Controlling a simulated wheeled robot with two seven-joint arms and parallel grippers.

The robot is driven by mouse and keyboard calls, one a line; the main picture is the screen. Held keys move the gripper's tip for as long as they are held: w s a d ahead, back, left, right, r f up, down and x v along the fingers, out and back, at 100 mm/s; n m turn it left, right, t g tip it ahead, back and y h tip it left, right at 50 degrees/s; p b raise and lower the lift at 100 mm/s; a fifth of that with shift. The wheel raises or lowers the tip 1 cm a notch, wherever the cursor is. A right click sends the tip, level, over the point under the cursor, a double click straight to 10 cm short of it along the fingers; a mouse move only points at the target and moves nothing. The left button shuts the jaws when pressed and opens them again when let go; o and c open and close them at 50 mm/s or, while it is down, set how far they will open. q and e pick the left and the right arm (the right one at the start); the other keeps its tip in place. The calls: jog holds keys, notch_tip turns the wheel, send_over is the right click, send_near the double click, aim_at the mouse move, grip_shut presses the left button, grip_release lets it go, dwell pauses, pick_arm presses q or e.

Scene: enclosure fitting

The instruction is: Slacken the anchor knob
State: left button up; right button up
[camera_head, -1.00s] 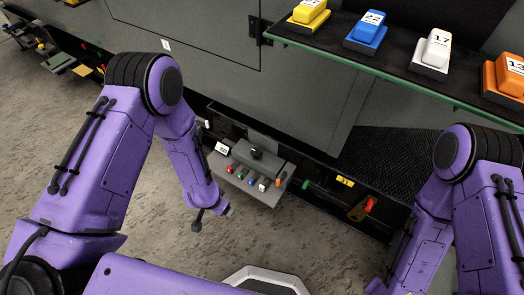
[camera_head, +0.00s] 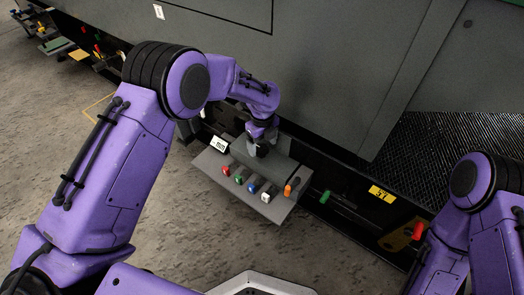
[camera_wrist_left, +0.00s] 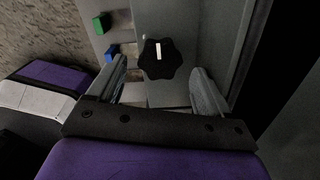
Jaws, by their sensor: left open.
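The anchor knob (camera_wrist_left: 160,58) is black and lobed with a white line on top, seen in the left wrist view. It stands on a grey block (camera_head: 282,166) above a grey panel, where my gripper mostly hides it in the head view. My left gripper (camera_head: 258,142) is over the block. In the left wrist view my left gripper (camera_wrist_left: 161,82) is open, one finger to each side, with the knob just beyond and between the tips. I cannot tell whether the fingers touch it. My right arm shows at the right; its gripper is out of the frame.
The grey panel (camera_head: 212,167) carries a row of small red, green, blue, white and orange parts in front of the block. A white label (camera_head: 219,144) stands at its left. A large grey cabinet (camera_head: 330,70) rises behind. A yellow tag (camera_head: 382,194) is to the right.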

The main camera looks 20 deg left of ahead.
pick_arm(q)
jog(key=shift+f, duration=0.95)
jog(key=shift+a, duration=0.1)
jog(key=c, duration=1)
jog(key=shift+c, duration=0.2)
jog(key=shift+r, duration=0.1)
